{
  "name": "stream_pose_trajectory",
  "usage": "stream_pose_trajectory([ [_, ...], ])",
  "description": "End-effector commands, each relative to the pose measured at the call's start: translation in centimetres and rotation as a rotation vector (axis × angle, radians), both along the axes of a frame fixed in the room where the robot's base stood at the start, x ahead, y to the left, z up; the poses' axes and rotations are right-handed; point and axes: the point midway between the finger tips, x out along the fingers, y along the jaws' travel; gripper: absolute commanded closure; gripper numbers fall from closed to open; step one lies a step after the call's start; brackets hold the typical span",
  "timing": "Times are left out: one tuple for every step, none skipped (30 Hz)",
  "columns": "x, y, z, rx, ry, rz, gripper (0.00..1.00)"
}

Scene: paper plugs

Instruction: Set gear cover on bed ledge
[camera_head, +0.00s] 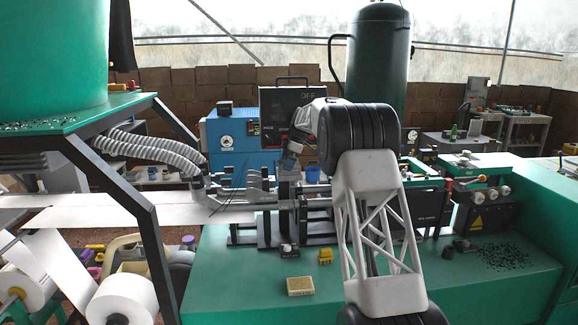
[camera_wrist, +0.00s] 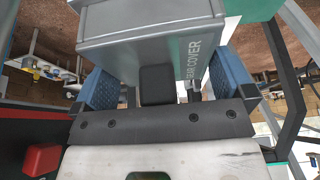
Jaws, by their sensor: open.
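The gear cover (camera_wrist: 150,48) is a grey box with "GEAR COVER" lettered on its side. It fills the upper middle of the wrist view, right in front of my gripper (camera_wrist: 163,72). The blue fingers are open, one on each side of the cover's near part; I cannot tell whether they touch it. In the head view my gripper (camera_head: 290,162) hangs above the middle of the machine, and I cannot pick out the cover there. The green machine bed (camera_head: 240,285) has a flat, broad front surface, which I take as the ledge.
A small tan box (camera_head: 300,286) and a yellow block (camera_head: 325,257) sit on the green bed. Black scraps (camera_head: 505,256) lie at its right. Shafts and black brackets (camera_head: 265,225) crowd below my gripper. The bed's front left is clear.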

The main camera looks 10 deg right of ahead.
Motion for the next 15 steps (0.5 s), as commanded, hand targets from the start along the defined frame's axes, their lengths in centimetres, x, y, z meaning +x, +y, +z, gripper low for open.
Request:
stream_pose_trajectory([
  [0.0,0.0,0.0,0.0,0.0,0.0,0.0],
  [0.0,0.01,0.0,0.0,0.0,0.0,0.0],
  [0.0,0.01,0.0,0.0,0.0,0.0,0.0],
  [0.0,0.01,0.0,0.0,0.0,0.0,0.0],
  [0.0,0.0,-0.01,0.0,0.0,0.0,0.0],
  [0.0,0.0,0.0,0.0,0.0,0.0,0.0],
  [0.0,0.0,0.0,0.0,0.0,0.0,0.0],
  [0.0,0.0,0.0,0.0,0.0,0.0,0.03],
  [0.0,0.0,0.0,0.0,0.0,0.0,0.09],
  [-0.01,0.0,0.0,0.0,0.0,0.0,0.14],
  [0.0,0.0,0.0,0.0,0.0,0.0,0.18],
  [-0.01,0.01,0.0,0.0,0.0,0.0,0.24],
  [-0.01,0.01,0.0,0.0,0.0,0.0,0.29],
  [-0.01,0.01,0.0,0.0,0.0,0.0,0.33],
  [-0.01,0.01,0.04,0.0,0.0,0.0,0.37],
])
